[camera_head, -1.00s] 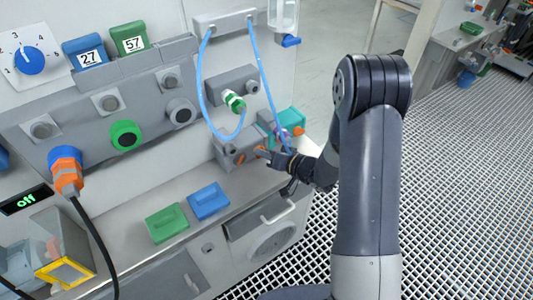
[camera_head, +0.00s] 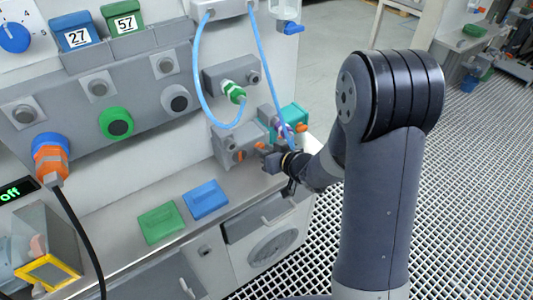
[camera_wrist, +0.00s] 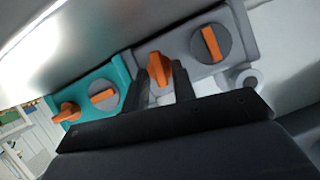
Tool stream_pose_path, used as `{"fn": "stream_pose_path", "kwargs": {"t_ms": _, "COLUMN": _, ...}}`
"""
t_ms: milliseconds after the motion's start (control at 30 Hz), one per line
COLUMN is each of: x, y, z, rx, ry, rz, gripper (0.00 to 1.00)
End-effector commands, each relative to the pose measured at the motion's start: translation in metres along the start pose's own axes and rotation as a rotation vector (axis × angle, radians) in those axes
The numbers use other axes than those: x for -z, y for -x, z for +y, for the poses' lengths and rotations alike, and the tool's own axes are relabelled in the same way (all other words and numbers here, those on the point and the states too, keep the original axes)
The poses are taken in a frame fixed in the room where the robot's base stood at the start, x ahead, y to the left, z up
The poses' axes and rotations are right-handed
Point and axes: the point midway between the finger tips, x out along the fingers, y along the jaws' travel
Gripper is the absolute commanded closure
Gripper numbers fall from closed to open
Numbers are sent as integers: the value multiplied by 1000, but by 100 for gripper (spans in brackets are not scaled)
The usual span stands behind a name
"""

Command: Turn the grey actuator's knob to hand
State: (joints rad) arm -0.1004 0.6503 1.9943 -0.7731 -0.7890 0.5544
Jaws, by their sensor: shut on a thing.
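The grey actuator (camera_wrist: 183,48) has two orange knobs, and in the head view it (camera_head: 230,146) sits at the right end of the bench against the panel. My gripper (camera_wrist: 161,80) is shut on its nearer orange knob (camera_wrist: 158,68), with one dark finger on each side. The other orange knob (camera_wrist: 211,43) sits on a round grey dial to the right and is free. In the head view my gripper (camera_head: 272,158) is at the actuator's front, and the held knob is mostly hidden there.
A teal actuator (camera_wrist: 117,72) with orange knobs stands beside the grey one. A blue hose (camera_head: 203,92) hangs close above. A green block (camera_head: 160,223) and a blue block (camera_head: 206,199) lie on the bench. A drawer handle (camera_head: 277,211) sticks out below.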

Motion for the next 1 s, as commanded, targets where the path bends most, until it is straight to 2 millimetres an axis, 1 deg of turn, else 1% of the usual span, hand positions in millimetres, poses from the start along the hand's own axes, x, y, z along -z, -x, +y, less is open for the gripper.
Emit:
{"fn": "stream_pose_path", "kwargs": {"t_ms": 433, "x": 1, "y": -1, "z": -1, "rx": -4, "ry": 15, "rz": 2, "gripper": 98}}
{"fn": "stream_pose_path", "kwargs": {"t_ms": 467, "x": 1, "y": -1, "z": 0, "rx": -4, "ry": 15, "rz": 2, "gripper": 74}}
{"fn": "stream_pose_path", "kwargs": {"t_ms": 533, "x": 1, "y": -1, "z": 0, "rx": -4, "ry": 15, "rz": 2, "gripper": 68}}
{"fn": "stream_pose_path", "kwargs": {"t_ms": 833, "x": 1, "y": 2, "z": 0, "rx": -5, "ry": 13, "rz": 1, "gripper": 67}}
{"fn": "stream_pose_path", "kwargs": {"t_ms": 933, "x": 1, "y": 12, "z": 1, "rx": -6, "ry": 13, "rz": 2, "gripper": 67}}
{"fn": "stream_pose_path", "kwargs": {"t_ms": 1000, "x": 2, "y": 23, "z": 0, "rx": -7, "ry": 13, "rz": 2, "gripper": 67}}
